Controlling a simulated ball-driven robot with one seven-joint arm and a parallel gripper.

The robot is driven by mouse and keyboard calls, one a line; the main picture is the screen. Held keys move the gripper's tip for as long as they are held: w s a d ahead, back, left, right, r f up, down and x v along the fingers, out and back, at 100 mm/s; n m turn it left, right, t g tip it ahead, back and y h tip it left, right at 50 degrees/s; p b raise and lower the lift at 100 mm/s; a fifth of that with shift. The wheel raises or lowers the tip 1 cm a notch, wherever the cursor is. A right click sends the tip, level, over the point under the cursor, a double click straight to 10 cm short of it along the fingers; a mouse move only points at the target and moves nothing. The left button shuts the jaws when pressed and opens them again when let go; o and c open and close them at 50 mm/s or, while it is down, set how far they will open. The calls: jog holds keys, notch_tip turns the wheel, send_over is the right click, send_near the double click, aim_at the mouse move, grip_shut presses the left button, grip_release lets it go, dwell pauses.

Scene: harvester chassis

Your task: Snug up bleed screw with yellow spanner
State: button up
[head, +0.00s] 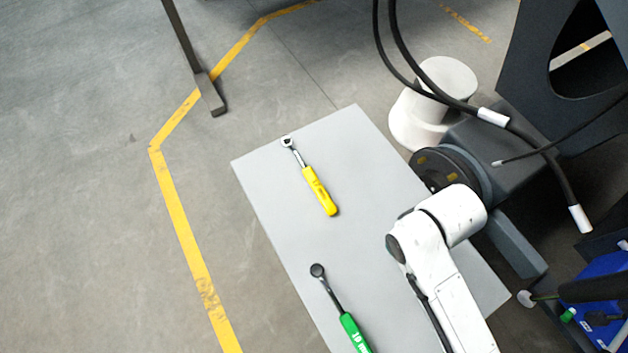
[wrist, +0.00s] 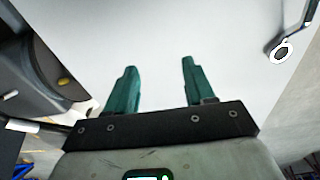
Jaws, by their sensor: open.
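The yellow spanner (head: 318,190) lies on a light grey table, its silver ring head toward the table's far edge and its yellow handle toward me. My gripper (wrist: 158,66) shows in the wrist view with two green fingers apart and nothing between them. It is above the pale tabletop. I cannot make out the bleed screw.
A green-handled spanner (head: 354,331) lies nearer on the grey table (head: 265,170). The dark chassis (head: 545,110) with hanging black hoses (head: 399,45) stands at the right. A white cylindrical object (head: 430,105) stands behind the table. Open floor lies to the left.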

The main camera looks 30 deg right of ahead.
jog(key=shift+o, duration=0.5)
jog(key=w+d+r+t+h+b, duration=0.1)
jog(key=w+d+r, duration=0.3)
jog(key=w, duration=0.3)
jog(key=w+d+r+m+t+h+b, duration=0.1)
jog(key=w+d+r+h, duration=0.2)
jog(key=w, duration=0.5)
jog(key=w+d+r, duration=0.4)
jog(key=w, duration=0.3)
jog(key=n+g+y+b, duration=0.2)
jog(key=g+y, duration=0.1)
jog(key=y, duration=0.1)
send_over(316, 184)
notch_tip(316, 184, down, 11)
jog(key=shift+r, duration=0.1)
jog(key=shift+f+p, duration=0.7)
jog(key=shift+f, duration=2.25)
